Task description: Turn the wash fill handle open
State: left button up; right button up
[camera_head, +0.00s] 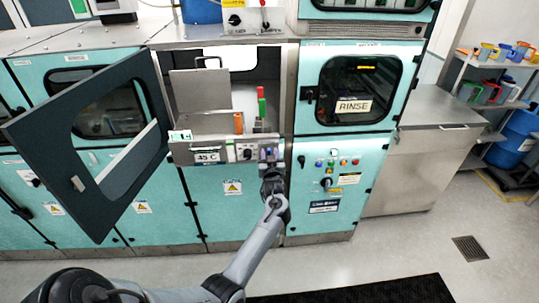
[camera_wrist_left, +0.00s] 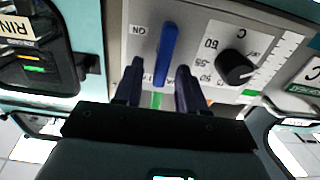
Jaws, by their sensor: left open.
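A blue lever handle (camera_wrist_left: 167,52) is on a grey panel in the left wrist view, beside an "ON" label. I take it for the wash fill handle, but its full label is hidden. Its long side runs roughly up and down in that picture. My left gripper (camera_wrist_left: 157,78) is open, with one dark finger on each side of the handle's lower end. Contact cannot be told. In the head view my left gripper (camera_head: 269,161) is at the control strip below the open compartment and covers most of the handle there. My right gripper is not in view.
A black dial (camera_wrist_left: 235,67) sits right of the handle in the wrist view. The "45 C" display (camera_head: 207,156) is on the same strip. A dark door (camera_head: 95,190) hangs open at left. The closed "RINSE" door (camera_head: 352,104) is at right.

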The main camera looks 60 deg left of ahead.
pick_arm(q)
grip_shut()
jog(key=shift+f+n, duration=0.1)
jog(key=shift+n, duration=0.2)
jog(key=shift+s+a+f+n+b, duration=0.15)
jog(key=shift+s+f+n+b, duration=0.15)
jog(key=shift+n+b, duration=2)
jog(key=shift+s+a+f+n+b, duration=0.15)
jog(key=shift+s+f+n+b, duration=0.15)
jog(key=shift+n+b, duration=2)
jog(key=shift+s+a+f+n+b, duration=0.25)
jog(key=shift+n+b, duration=1)
jog(key=shift+n, duration=2.05)
jog(key=shift+d, duration=0.1)
grip_release()
